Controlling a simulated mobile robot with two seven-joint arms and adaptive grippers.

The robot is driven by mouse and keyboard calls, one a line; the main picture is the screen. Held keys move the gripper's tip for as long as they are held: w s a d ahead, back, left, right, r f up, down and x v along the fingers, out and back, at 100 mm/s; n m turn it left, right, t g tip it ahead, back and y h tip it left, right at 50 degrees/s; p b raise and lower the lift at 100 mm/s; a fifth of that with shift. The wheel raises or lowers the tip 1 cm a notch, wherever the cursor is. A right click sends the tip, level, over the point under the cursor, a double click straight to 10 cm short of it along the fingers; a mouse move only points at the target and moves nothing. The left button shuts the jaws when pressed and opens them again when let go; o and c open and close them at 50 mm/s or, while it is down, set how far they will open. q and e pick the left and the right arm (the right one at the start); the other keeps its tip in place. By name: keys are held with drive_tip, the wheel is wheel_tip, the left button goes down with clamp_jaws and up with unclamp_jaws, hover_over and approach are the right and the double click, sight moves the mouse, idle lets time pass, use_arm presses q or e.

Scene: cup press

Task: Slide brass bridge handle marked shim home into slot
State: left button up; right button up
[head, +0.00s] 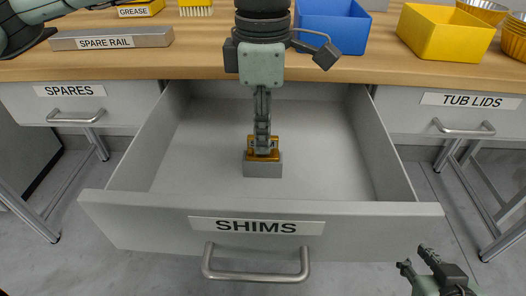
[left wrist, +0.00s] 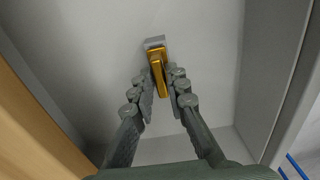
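The brass shim handle (head: 263,143) is in the middle of the open drawer marked SHIMS, with a small grey block (head: 262,170) at its near side. In the left wrist view the brass piece (left wrist: 158,72) lies between my fingers, with the grey block (left wrist: 155,42) at its far end. My left gripper (head: 262,138) reaches straight down into the drawer. Its fingers (left wrist: 159,82) stand on either side of the brass, with narrow gaps showing. The slot cannot be made out. My right gripper (head: 418,262) is at the lower right, outside the drawer, fingers apart and empty.
The drawer's front panel (head: 150,220) and side walls surround the handle; its floor is otherwise bare. The wooden worktop (head: 200,62) overhangs behind. On it are a spare rail (head: 155,37), a blue bin (head: 335,25) and a yellow bin (head: 445,35).

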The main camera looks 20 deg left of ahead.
use_arm(q)
clamp_jaws()
drive_tip(key=shift+r, duration=0.6)
idle(0.4)
drive_tip(key=shift+r, duration=0.1)
drive_tip(key=shift+r+p, duration=1.25)
drive_tip(key=shift+r, duration=0.85)
